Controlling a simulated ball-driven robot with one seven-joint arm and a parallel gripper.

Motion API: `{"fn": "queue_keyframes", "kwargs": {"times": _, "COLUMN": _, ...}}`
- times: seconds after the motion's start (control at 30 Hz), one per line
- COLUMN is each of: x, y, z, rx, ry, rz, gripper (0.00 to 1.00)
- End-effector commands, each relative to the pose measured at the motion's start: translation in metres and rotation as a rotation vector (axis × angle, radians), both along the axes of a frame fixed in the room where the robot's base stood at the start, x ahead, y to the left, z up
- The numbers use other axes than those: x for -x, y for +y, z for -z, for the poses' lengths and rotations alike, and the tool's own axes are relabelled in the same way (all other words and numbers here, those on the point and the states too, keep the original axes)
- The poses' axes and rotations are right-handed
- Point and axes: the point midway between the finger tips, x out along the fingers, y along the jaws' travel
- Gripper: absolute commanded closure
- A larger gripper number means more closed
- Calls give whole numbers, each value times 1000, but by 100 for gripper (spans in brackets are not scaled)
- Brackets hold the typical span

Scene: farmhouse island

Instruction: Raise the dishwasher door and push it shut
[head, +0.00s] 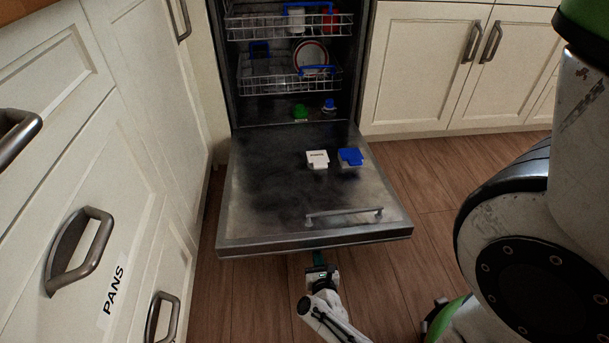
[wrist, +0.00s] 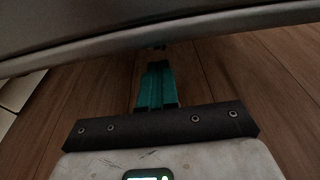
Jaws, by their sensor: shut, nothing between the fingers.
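The dishwasher door (head: 265,195) is folded down, lying roughly level in front of the open dishwasher, with its inner face up. A bar handle (head: 344,214) shows near its front edge. My gripper (head: 318,262) is low at the door's front edge, and its tips are partly hidden by the door in the head view. In the wrist view my gripper (wrist: 158,62) is shut and empty, with teal fingers reaching under the door's edge (wrist: 190,32). I cannot tell whether it touches the door.
Two racks, an upper one (head: 290,25) and a lower one (head: 262,85), hold dishes inside the dishwasher. White (head: 317,158) and blue (head: 350,156) flaps sit on the door. White cabinets with handles stand on the left (head: 165,120) and right (head: 415,70).

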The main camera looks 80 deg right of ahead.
Motion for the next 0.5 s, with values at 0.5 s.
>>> {"fn": "queue_keyframes", "kwargs": {"times": 0.5, "x": -1, "y": -2, "z": -21, "rx": 1, "ry": -3, "rz": 0, "gripper": 100}}
